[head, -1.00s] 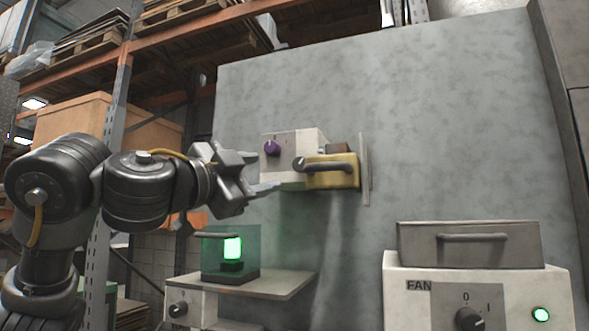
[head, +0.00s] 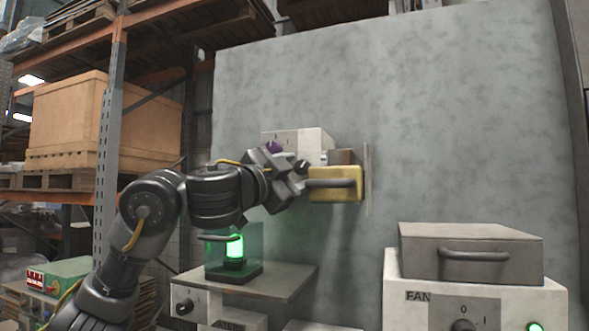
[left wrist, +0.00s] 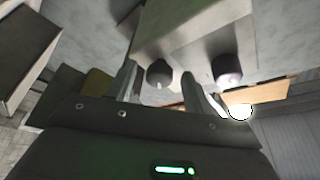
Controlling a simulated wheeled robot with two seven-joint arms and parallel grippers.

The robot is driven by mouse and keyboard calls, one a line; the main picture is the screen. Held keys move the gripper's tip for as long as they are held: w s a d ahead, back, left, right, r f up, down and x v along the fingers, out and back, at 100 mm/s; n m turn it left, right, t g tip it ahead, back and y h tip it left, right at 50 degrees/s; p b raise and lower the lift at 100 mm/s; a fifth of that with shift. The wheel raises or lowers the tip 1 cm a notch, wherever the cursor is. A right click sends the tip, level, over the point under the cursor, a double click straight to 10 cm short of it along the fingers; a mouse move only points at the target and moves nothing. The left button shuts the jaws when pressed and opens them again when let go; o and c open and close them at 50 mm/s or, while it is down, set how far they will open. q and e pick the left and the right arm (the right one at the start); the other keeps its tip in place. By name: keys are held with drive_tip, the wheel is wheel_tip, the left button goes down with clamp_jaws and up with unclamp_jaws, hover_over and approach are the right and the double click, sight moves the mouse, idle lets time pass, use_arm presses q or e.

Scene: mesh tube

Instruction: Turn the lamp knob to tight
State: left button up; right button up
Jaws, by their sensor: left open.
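A pale wall box (head: 312,140) carries a purple knob (head: 274,147) and a black knob (head: 303,166). The left wrist view shows this black knob (left wrist: 160,74) and the purple knob (left wrist: 228,69) side by side. My left gripper (head: 298,180) is in front of the box and hides part of it. In the left wrist view its open fingers (left wrist: 163,92) stand on either side of the black knob, with space around it. Below, a green-lit lamp (head: 234,246) stands on a shelf; its box has another dark knob (head: 185,307). I cannot read which knob is the lamp's.
A yellow block with a dark handle (head: 347,193) sits right beside my left gripper. A FAN box (head: 405,315) with a grey handled case (head: 470,240) on top stands at lower right. The grey panel (head: 450,120) above it is clear.

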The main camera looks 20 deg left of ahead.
use_arm(q)
drive_tip(key=c, duration=1)
